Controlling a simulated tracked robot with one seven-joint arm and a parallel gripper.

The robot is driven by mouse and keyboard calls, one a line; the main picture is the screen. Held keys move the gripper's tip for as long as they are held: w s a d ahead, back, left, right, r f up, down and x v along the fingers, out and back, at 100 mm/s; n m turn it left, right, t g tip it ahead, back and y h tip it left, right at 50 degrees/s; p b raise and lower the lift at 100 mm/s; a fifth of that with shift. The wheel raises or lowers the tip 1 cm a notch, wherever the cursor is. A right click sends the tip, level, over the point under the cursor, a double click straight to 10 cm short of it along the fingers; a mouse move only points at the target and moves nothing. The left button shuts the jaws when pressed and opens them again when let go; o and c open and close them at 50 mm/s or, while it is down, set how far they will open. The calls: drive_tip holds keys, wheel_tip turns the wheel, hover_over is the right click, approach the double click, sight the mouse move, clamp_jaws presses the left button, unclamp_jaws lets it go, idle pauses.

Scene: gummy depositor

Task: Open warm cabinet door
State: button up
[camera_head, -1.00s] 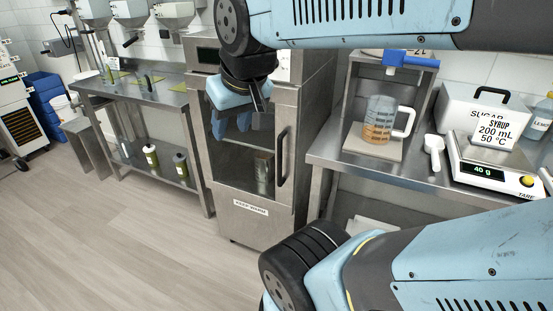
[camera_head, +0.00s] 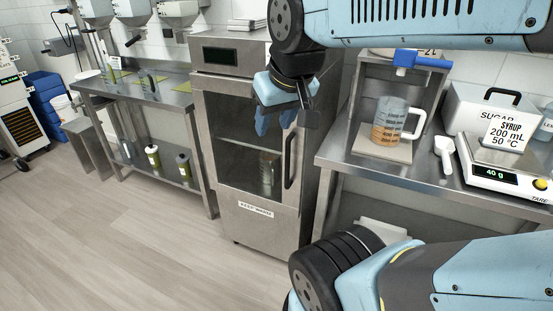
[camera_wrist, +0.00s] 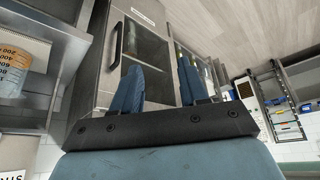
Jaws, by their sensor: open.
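The warm cabinet (camera_head: 218,197) is a steel unit with a "KEEP WARM" label. Its glass-fronted door (camera_head: 225,130) looks shut. A vertical bar handle (camera_head: 290,160) is on the door's right side; it also shows in the wrist view (camera_wrist: 117,45). A container (camera_head: 267,168) shows dimly behind the glass. My gripper (camera_head: 272,124) is open and empty in front of the door's upper right, up and left of the handle. In the wrist view my gripper (camera_wrist: 160,78) has its blue fingers spread, with the handle outside them to the left. No contact with the handle shows.
A steel bench (camera_head: 345,165) at the right holds a measuring jug (camera_head: 389,120), scoop (camera_head: 445,155) and scale (camera_head: 495,172). A steel table (camera_head: 165,98) with bottles (camera_head: 153,157) below stands left. The floor (camera_head: 120,245) before the cabinet is clear.

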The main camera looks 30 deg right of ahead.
drive_tip(key=w+d+f+n+g+h, duration=0.2)
drive_tip(key=w+d+f+n+g, duration=0.15)
drive_tip(key=w+f, duration=0.35)
drive_tip(key=n+h, duration=1.5)
drive_tip(key=h, duration=0.1)
approach(287, 163)
drive_tip(key=shift+g, duration=0.35)
drive_tip(key=d, duration=0.3)
drive_tip(key=w+d, duration=0.1)
drive_tip(key=d, duration=0.6)
drive_tip(key=shift+w+d+f, duration=0.2)
drive_tip(key=shift+w+f, duration=0.15)
drive_tip(key=shift+w, duration=0.05)
drive_tip(key=shift+c, duration=0.4)
clamp_jaws()
